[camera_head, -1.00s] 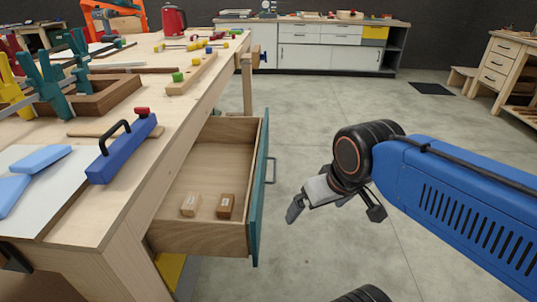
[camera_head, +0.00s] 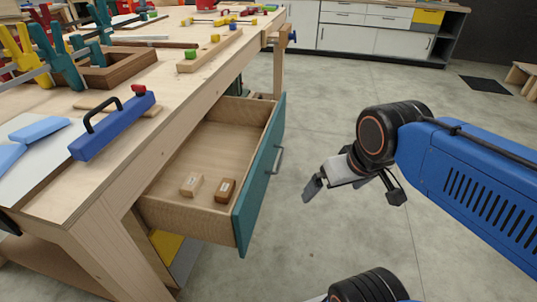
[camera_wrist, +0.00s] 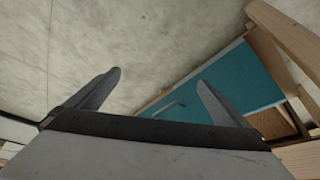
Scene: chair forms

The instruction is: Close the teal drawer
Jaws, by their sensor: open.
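The teal drawer (camera_head: 259,178) is pulled out from the right side of the wooden workbench. Its front is teal with a grey bar handle (camera_head: 278,160). Two small wooden blocks, one pale (camera_head: 192,185) and one brown (camera_head: 225,190), lie inside on the drawer floor. My gripper (camera_head: 320,187) is open and empty, in the air to the right of the drawer front and apart from it. In the wrist view, the fingers (camera_wrist: 160,85) are spread, with the teal front (camera_wrist: 222,85) and the handle (camera_wrist: 168,108) visible beyond them.
The workbench (camera_head: 150,85) carries clamps, a blue block tool (camera_head: 112,128) with a black handle, and wooden parts. A yellow panel (camera_head: 166,243) shows under the drawer. The concrete floor (camera_head: 330,120) is clear between drawer and arm. Cabinets (camera_head: 350,38) stand far back.

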